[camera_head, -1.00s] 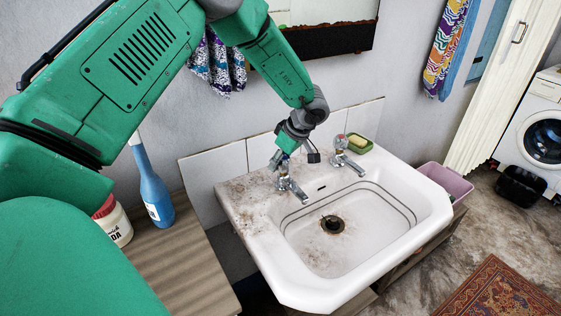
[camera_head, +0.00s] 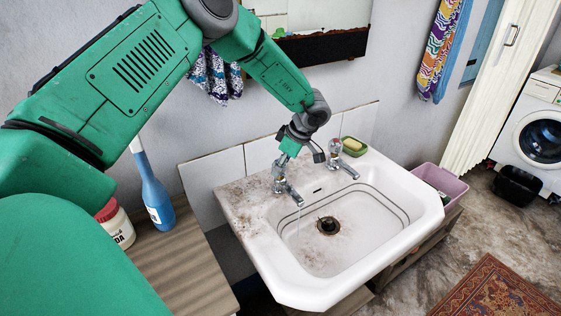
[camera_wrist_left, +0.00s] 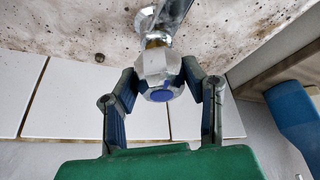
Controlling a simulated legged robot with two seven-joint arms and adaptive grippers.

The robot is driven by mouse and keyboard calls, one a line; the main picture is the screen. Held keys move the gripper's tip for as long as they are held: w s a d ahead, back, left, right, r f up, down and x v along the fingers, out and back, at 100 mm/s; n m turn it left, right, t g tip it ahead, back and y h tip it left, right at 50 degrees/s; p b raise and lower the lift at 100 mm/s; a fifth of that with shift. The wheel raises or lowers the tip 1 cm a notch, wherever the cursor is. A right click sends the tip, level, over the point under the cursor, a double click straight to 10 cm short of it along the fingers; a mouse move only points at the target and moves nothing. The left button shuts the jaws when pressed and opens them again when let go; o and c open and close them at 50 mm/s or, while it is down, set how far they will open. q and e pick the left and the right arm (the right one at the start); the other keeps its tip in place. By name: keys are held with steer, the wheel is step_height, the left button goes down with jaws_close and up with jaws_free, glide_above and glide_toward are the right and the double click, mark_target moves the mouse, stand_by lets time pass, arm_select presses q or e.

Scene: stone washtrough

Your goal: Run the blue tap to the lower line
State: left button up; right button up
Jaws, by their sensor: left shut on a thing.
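The blue tap (camera_head: 284,186) is the left one of two metal taps at the back of the white sink (camera_head: 262,248). My left gripper (camera_head: 282,160) is shut on its handle from above. In the left wrist view, the fingers clasp both sides of the faceted handle with a blue cap (camera_wrist_left: 160,96). A thin, faint stream of water (camera_head: 299,220) falls from its spout. Two dark lines (camera_head: 394,207), one above the other, run around the basin wall. The dark drain (camera_head: 328,225) shows at the bottom; no clear water level can be told. My right gripper is not in view.
The other tap (camera_head: 338,158) stands to the right, near a green soap dish (camera_head: 354,147). A blue bottle (camera_head: 155,195) and a white jar with red lid (camera_head: 117,228) stand on the wooden counter (camera_head: 185,262). A pink tub (camera_head: 440,182) is right of the sink.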

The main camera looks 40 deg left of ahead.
arm_select(q)
steer(key=shift+w+a+r+n+g+p, duration=0.15)
steer(key=shift+n+g, duration=0.1)
steer(key=shift+n, duration=0.4)
steer(key=shift+s+f+n+g+p, duration=0.1)
steer(key=shift+n+g, duration=0.1)
steer(key=shift+n, duration=0.4)
steer(key=shift+w+a+r+n+g+p, duration=0.15)
steer(key=shift+n+g, duration=0.1)
steer(key=shift+n, duration=0.4)
steer(key=shift+s+f+h, duration=0.15)
steer(key=shift+h, duration=0.15)
steer(key=o, duration=1.2)
steer(key=shift+c, duration=0.2)
steer(key=shift+a+f, duration=0.15)
steer(key=shift+a, duration=0.05)
steer(key=v, duration=1.1)
steer(key=shift+r, duration=0.4)
